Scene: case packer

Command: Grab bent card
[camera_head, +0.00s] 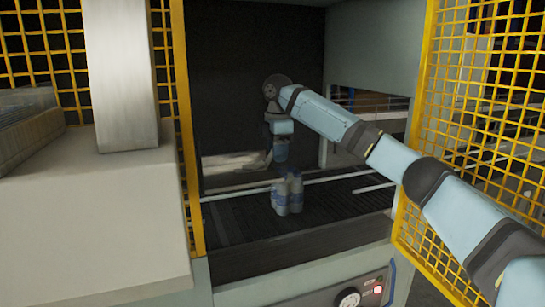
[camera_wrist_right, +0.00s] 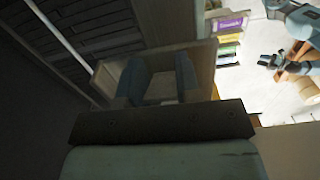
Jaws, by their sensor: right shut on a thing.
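My right arm reaches in from the right through the machine opening, and its gripper (camera_head: 281,160) points down above the dark conveyor in the head view. A pale, creased card (camera_head: 232,163) extends left from beside it. In the right wrist view the two blue-grey fingers of the right gripper (camera_wrist_right: 160,82) are shut on the tan card (camera_wrist_right: 112,68), whose folded panels show around them. The exact grip contact is dim. My left gripper (camera_wrist_right: 270,62) appears small at the upper right of the wrist view; its jaws are too small to read.
Blue-and-white bottles (camera_head: 287,195) stand close together on the dark conveyor (camera_head: 330,208), just below the right gripper. Yellow mesh guards (camera_head: 465,130) flank the opening. A control panel with a dial (camera_head: 349,298) is at the front. Pale rails cross the conveyor.

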